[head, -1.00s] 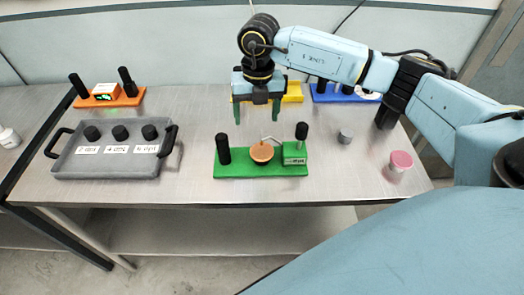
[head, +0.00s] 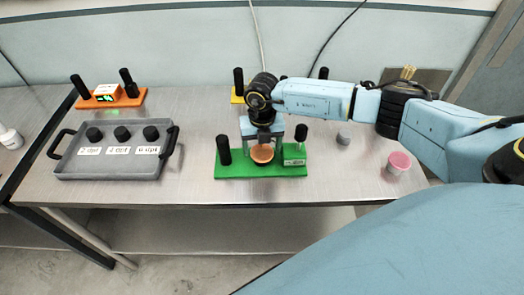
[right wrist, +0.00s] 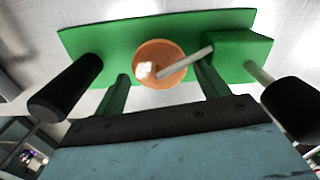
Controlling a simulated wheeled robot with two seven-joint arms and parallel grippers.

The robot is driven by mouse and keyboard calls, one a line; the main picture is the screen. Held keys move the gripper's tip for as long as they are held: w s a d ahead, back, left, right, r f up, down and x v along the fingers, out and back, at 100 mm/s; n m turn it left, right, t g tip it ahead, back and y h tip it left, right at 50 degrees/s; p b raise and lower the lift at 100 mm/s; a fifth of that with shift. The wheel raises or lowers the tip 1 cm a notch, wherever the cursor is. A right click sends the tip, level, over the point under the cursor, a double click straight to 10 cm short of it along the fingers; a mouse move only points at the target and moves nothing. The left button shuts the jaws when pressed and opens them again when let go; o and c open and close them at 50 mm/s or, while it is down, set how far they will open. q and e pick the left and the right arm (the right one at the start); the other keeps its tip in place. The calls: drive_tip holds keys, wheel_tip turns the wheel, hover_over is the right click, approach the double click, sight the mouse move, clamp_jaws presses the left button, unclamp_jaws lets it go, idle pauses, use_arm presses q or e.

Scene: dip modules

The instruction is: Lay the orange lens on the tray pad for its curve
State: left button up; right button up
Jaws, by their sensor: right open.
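The orange lens (head: 262,154) rests on a support on the green module (head: 235,170), between its two black posts. It also shows in the right wrist view (right wrist: 150,78), with a pale rod reaching over its right part. My right gripper (head: 264,145) is over the green module, just behind the lens. Its green fingers are apart in the right wrist view (right wrist: 160,82), one at each side of the lens's near part, and I cannot tell if they touch it. The grey tray (head: 70,163) at left holds three black pads (head: 122,133) with labels in front. My left gripper is out of view.
An orange module (head: 110,96) with a lit display stands behind the tray. A yellow module (head: 237,97) is mostly hidden behind my right arm. A grey cylinder (head: 343,140) and a pink-topped jar (head: 398,163) stand at right. The table between tray and green module is clear.

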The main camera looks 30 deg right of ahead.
drive_tip(key=shift+f, duration=0.35)
drive_tip(key=shift+c, duration=0.4)
drive_tip(key=c, duration=0.7)
